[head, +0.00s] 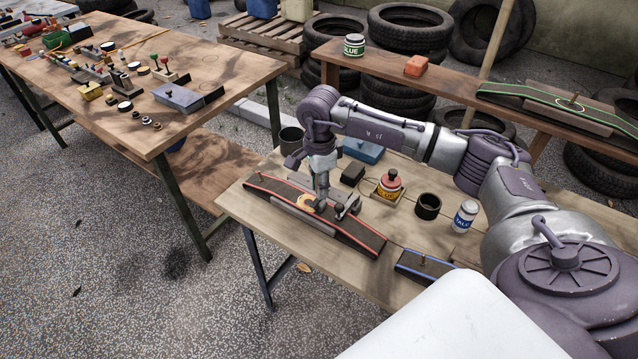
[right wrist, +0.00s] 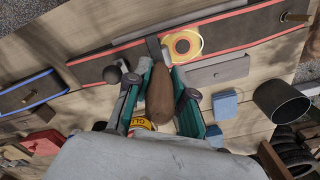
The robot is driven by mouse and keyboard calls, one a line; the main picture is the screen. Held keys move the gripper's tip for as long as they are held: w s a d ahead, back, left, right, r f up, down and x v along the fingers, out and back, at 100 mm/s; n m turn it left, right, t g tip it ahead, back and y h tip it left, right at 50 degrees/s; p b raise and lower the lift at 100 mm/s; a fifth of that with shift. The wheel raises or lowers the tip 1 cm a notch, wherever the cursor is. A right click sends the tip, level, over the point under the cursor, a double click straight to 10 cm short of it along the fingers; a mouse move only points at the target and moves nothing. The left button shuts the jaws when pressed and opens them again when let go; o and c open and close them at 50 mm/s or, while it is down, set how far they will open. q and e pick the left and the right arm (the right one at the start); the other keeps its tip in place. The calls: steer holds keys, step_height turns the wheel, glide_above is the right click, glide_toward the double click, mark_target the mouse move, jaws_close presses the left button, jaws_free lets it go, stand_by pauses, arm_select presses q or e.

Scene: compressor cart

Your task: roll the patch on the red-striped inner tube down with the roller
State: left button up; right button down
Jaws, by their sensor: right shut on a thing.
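The red-striped inner tube (head: 362,236) lies over a block on the near workbench. It also crosses the upper right wrist view (right wrist: 88,69). The round orange-yellow patch (head: 306,201) lies on the tube and shows with a pale centre in the right wrist view (right wrist: 183,45). My right gripper (head: 323,200) is over the tube at the patch. In the right wrist view its fingers (right wrist: 160,100) are shut on the roller's brown handle (right wrist: 160,97). The roller's dark head is beside the patch; whether it touches the patch or tube is unclear. My left gripper is not in view.
Right of the tube stand a red-capped glue pot (head: 389,184), a black cup (head: 428,206) and a talc bottle (head: 465,216). A blue-striped tube (head: 424,265) lies near the front edge. A blue box (head: 362,150) and grey bucket (head: 291,140) are behind.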

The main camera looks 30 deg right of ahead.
steer(key=shift+r+p, duration=0.4)
steer(key=shift+r, duration=0.25)
steer(key=shift+r+p, duration=1.5)
steer(key=shift+r, duration=1.3)
